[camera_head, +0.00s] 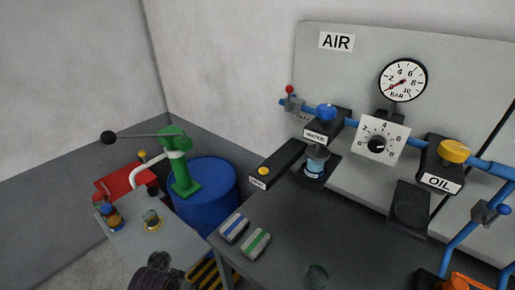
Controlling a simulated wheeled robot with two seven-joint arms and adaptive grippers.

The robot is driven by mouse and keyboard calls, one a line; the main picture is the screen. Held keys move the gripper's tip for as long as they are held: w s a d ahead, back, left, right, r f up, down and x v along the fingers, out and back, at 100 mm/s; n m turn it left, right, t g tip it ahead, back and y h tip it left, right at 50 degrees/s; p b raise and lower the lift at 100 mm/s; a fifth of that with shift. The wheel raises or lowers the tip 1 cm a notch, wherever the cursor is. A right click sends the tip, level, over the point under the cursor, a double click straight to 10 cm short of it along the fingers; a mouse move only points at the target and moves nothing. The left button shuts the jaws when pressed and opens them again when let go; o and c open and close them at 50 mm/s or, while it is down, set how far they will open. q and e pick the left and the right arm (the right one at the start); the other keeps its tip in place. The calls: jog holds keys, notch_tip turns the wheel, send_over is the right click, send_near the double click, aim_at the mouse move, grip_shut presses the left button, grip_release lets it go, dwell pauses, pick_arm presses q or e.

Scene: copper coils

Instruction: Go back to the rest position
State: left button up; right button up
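No part that I can make out as either of my grippers or arms shows in the head view. The task names no object. A dark ridged object (152,279) is cut off by the bottom edge at the lower left, and I cannot tell what it is. The grey bench (290,225) fills the lower middle, and a lower side table (178,238) stands to its left.
The grey AIR panel (360,65) carries a round gauge (403,80), a dial (377,143) and blue pipes. A blue drum (208,190) with a green hand pump (182,170) stands behind the side table. Two striped blocks (256,243) lie at the bench's left edge.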

pick_arm(q)
jog(key=s+a+f+g, duration=0.1)
jog(key=s+f, duration=0.1)
jog(key=f, duration=1.4)
jog(key=s+a+f, duration=0.1)
jog(key=s+f, duration=0.1)
jog(key=f, duration=1.3)
jog(key=s+a+f, duration=0.2)
jog(key=s+f, duration=0.7)
jog(key=s, duration=0.1)
jog(key=s+a+f+g, duration=0.1)
jog(key=s+a+f, duration=0.2)
jog(key=s+f, duration=0.5)
jog(key=s, duration=0.3)
jog(key=shift+f+m, duration=0.3)
jog(key=shift+f, duration=0.1)
